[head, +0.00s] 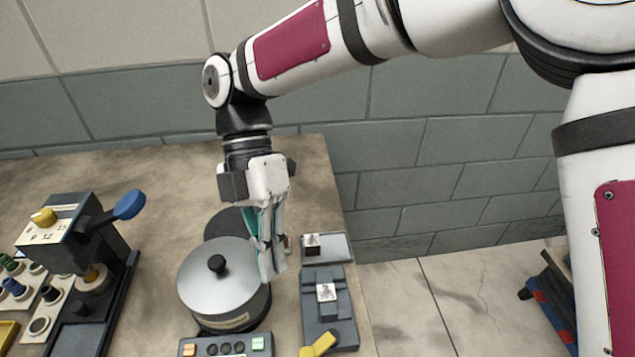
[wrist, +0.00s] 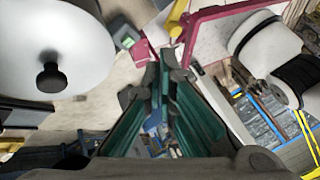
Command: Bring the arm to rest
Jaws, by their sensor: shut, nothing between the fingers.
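My arm (head: 320,45) reaches in from the upper right and bends down at the wrist over the bench. My gripper (head: 270,272) points downward, shut and empty, at the right side of a round pot-like device with a silver lid and black knob (head: 217,284). In the head view its fingers overlap the lid's right edge; I cannot tell whether they touch it. In the wrist view the gripper's green-sided fingers (wrist: 163,60) are together, with the silver lid (wrist: 50,40) at the upper left.
A dark press with a blue-ended lever (head: 129,204) stands at the left. A grey clamp fixture with a yellow handle (head: 318,345) and a small tray (head: 327,247) lie right of the pot. A control box (head: 226,346) is in front. Floor (head: 405,290) lies beyond the bench's right edge.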

